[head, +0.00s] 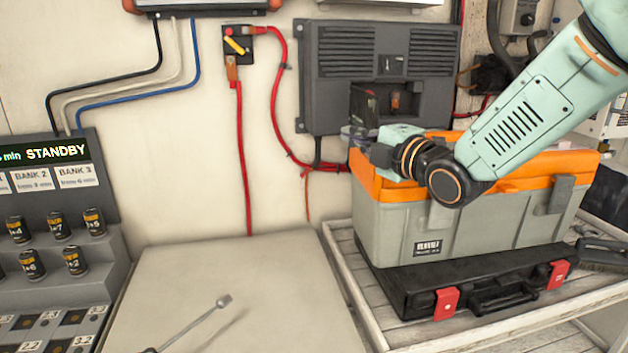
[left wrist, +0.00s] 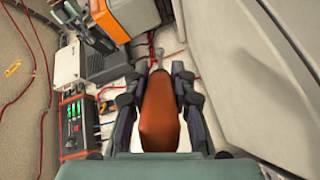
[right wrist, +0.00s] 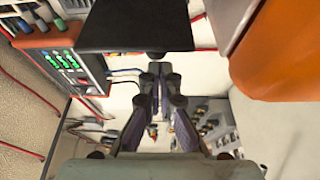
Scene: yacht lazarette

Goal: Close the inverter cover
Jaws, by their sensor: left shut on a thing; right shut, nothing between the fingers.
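The inverter (head: 378,65) is a dark grey vented box on the wall in the head view. Its lower middle recess is exposed, with an orange-brown part inside. The dark cover (head: 362,106) stands swung out at the recess's left side. My right gripper (head: 354,133) is shut and empty, just below the cover. In the right wrist view its fingertips (right wrist: 158,70) are together, under a black panel (right wrist: 135,25) that appears to be the cover; contact cannot be told. My left gripper (left wrist: 160,75) shows in the left wrist view, shut on an orange-brown handle (left wrist: 160,115).
A grey toolbox (head: 400,230) with orange lid sits on a black case (head: 400,290), under my right arm. A metal shaft (head: 195,322) extends over the pale bench (head: 250,260). A battery rack (head: 60,235) stands left; red cables (head: 239,150) run along the wall.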

